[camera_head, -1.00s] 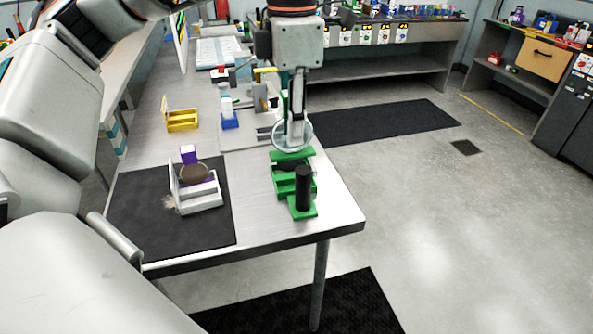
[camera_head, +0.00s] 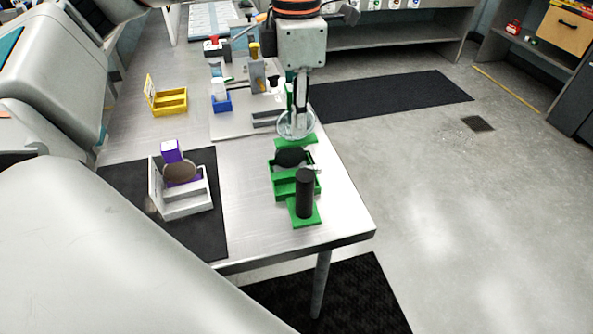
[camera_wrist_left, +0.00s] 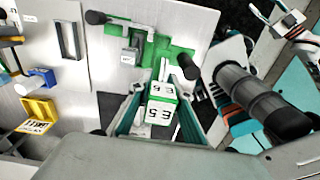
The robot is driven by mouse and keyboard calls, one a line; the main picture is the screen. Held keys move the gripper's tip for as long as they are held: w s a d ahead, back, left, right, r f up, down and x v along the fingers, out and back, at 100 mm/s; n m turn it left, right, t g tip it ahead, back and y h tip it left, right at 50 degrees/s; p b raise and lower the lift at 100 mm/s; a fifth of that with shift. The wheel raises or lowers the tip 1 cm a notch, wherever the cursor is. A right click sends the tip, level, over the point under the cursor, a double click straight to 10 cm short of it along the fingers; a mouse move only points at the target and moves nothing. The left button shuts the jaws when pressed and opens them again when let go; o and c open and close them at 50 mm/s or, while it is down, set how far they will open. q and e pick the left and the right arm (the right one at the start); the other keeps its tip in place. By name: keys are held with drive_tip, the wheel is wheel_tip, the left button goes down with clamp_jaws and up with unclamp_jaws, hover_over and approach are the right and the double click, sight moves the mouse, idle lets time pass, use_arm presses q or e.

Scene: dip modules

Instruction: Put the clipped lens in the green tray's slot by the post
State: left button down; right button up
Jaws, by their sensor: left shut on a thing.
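My left gripper (camera_head: 299,104) points down and is shut on the clipped lens (camera_head: 296,125), a clear round disc held upright just behind the rear end of the green tray. In the left wrist view, a white and green block (camera_wrist_left: 160,106) with printed labels sits between the fingertips. The green tray (camera_head: 297,187) lies near the table's right edge. Its black post (camera_head: 304,190) stands upright at the near end. A dark round disc (camera_head: 290,157) is in the tray's far part. The tray also shows in the left wrist view (camera_wrist_left: 178,54). My right gripper is not seen.
A white tray (camera_head: 187,207) with a brown disc (camera_head: 180,172) and purple block (camera_head: 172,151) stands on a black mat (camera_head: 120,180) to the left. A yellow tray (camera_head: 171,102) and blue holder (camera_head: 222,104) are farther back. Bare table lies between mat and green tray.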

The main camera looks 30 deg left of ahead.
use_arm(q)
wheel_tip(320, 180, down, 14)
drive_tip(key=shift+r, duration=0.2)
idle(0.4)
drive_tip(key=shift+f, duration=0.15)
drive_tip(key=c, duration=1.8)
unclamp_jaws()
drive_tip(key=shift+c, duration=0.2)
wheel_tip(320, 180, up, 12)
drive_tip(key=shift+r, duration=0.2)
